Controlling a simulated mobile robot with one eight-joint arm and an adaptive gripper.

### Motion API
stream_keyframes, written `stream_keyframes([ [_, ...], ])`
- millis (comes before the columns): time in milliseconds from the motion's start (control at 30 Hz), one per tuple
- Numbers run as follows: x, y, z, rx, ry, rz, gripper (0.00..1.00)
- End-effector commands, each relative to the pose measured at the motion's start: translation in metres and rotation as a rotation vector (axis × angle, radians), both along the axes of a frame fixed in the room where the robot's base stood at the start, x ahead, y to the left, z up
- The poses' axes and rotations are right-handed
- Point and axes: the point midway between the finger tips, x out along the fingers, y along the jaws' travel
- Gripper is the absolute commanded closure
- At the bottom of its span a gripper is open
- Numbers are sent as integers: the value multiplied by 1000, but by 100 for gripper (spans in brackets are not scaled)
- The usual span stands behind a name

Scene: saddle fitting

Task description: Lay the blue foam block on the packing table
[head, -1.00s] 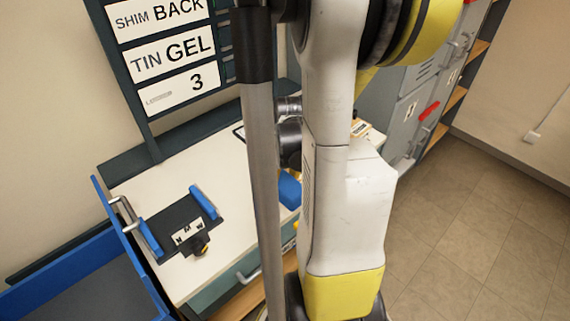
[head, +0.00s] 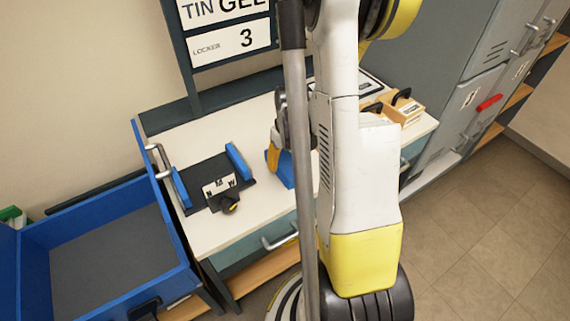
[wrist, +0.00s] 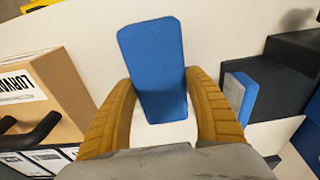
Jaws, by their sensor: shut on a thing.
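The blue foam block (head: 284,171) is over the white packing table (head: 262,208), partly hidden by my arm and the grey pole in the head view. In the wrist view the block (wrist: 152,62) stands out between the two yellow-brown fingers of my gripper (wrist: 160,92), which are shut on its sides. In the head view only part of my gripper (head: 273,158) shows beside the block. The block looks close to the white tabletop, but I cannot tell whether it touches.
A dark fixture with blue side pads (head: 213,183) and a letter plate sits left of the block. A wooden box with black handles (head: 406,110) stands to the right. A blue-walled tray (head: 95,202) is at the left. Bare tabletop lies between fixture and block.

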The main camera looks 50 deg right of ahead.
Motion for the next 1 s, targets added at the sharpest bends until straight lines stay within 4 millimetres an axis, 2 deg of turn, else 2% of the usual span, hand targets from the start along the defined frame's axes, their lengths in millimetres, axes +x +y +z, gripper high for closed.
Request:
stream_keyframes([
  [367, 0, 0, -6, 0, 0, 0, 68],
  [400, 0, 0, -4, 0, 0, 0, 27],
  [433, 0, 0, -4, 0, 0, 0, 18],
  [800, 0, 0, 0, 0, 0, 0, 17],
  [867, -1, 0, 6, 0, 0, 0, 17],
  [1000, -4, 1, 35, 0, 0, 0, 17],
])
